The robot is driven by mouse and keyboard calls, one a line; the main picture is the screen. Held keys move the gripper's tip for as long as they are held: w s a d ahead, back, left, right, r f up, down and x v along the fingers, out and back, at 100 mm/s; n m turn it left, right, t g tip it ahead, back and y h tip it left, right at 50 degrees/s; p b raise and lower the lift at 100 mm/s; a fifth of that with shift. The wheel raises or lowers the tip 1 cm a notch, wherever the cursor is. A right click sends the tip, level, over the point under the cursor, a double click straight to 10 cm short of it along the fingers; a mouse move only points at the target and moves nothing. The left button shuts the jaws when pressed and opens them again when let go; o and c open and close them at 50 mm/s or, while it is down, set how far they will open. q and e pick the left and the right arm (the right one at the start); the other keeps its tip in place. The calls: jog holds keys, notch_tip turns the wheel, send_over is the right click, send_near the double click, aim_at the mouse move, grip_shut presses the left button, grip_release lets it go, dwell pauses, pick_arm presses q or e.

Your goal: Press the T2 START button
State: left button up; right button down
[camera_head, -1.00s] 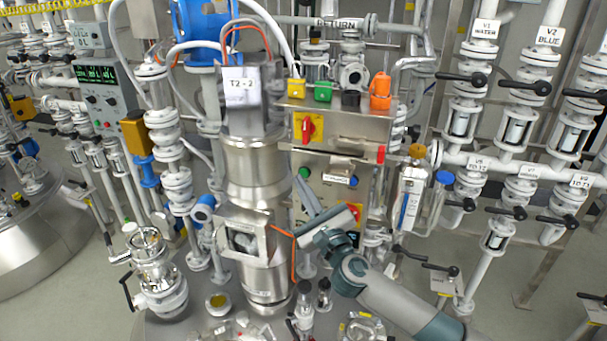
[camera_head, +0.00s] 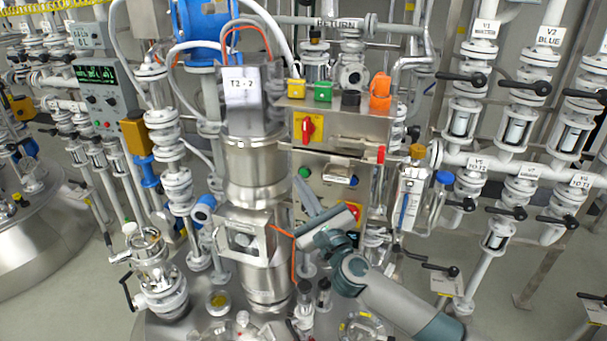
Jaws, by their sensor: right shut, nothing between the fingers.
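A steel control box (camera_head: 330,165) stands right of the steel column labelled T2-2 (camera_head: 240,88). On its front are a green button (camera_head: 305,172) at the left and a blue button (camera_head: 353,180) at the right. Which one is T2 START I cannot read. My right gripper (camera_head: 299,186) is shut and empty. Its narrow fingertips point up and left, just below the green button in the picture. Whether they touch the panel I cannot tell. My gripper and wrist hide part of the lower panel. My left gripper is not in view.
A red switch on a yellow plate (camera_head: 308,128) is above the buttons. A red and yellow control (camera_head: 353,212) sits close beside my wrist. Bottles (camera_head: 411,190) hang at the box's right. Small glassware and fittings crowd the vessel top below.

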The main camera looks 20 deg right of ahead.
jog(key=shift+w, duration=0.1)
dwell(0.6)
jog(key=shift+w+d, duration=0.25)
jog(key=shift+w+d, duration=0.25)
jog(key=shift+w, duration=0.05)
dwell(1.2)
jog(key=shift+p, duration=0.35)
jog(key=shift+s+a+p, duration=0.35)
jog(key=shift+s+a, duration=0.15)
jog(key=shift+s, duration=0.15)
jog(key=s+a+p, duration=0.1)
jog(key=s, duration=0.1)
jog(key=s+a+p, duration=0.1)
jog(key=s+a, duration=0.1)
dwell(0.4)
